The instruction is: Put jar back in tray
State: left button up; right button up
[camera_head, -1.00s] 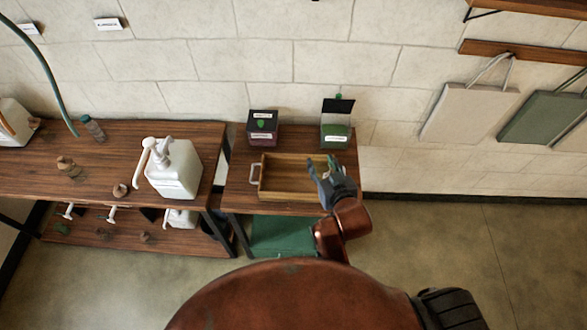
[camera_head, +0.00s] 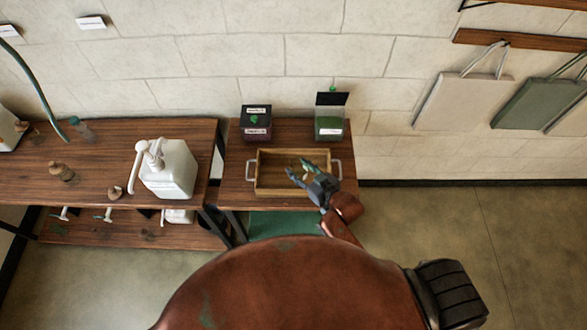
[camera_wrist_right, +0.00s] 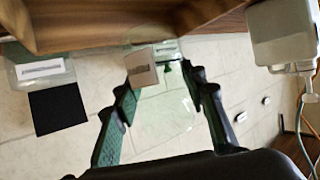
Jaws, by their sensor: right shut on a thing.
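The wooden tray (camera_head: 275,192) with pale end handles lies on the small table below the wall. My right gripper (camera_head: 302,172) is over the right half of the tray in the head view. In the right wrist view, the right gripper (camera_wrist_right: 167,93) is shut on a clear glass jar (camera_wrist_right: 170,118) with a beige label and a small green part. The jar is see-through, so its outline is faint and it can hardly be made out in the head view. The tray wall (camera_wrist_right: 130,20) fills the top of the wrist view. My left gripper is not in view.
Behind the tray stand a dark box (camera_head: 256,122) and a clear container (camera_head: 330,120) with green contents and a raised black lid. A white pump bucket (camera_head: 169,170) stands on the longer table (camera_head: 100,180) to the left. Bags hang on the wall at right.

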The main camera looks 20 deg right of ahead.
aim_at(296, 165)
jog(key=w+f, duration=0.3)
jog(key=shift+w+a, duration=0.15)
jog(key=shift+w, duration=0.1)
jog(key=w+f, duration=0.2)
jog(key=f, duration=0.1)
jog(key=shift+w+b, duration=0.25)
jog(key=shift+b, duration=0.1)
notch_tip(296, 165, down, 3)
jog(key=shift+w+f, duration=0.1)
jog(key=shift+f, duration=0.1)
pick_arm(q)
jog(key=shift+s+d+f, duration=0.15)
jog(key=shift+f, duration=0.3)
pick_arm(e)
jog(key=shift+f, duration=0.15)
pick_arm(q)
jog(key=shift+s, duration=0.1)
pick_arm(e)
jog(key=o, duration=1.4)
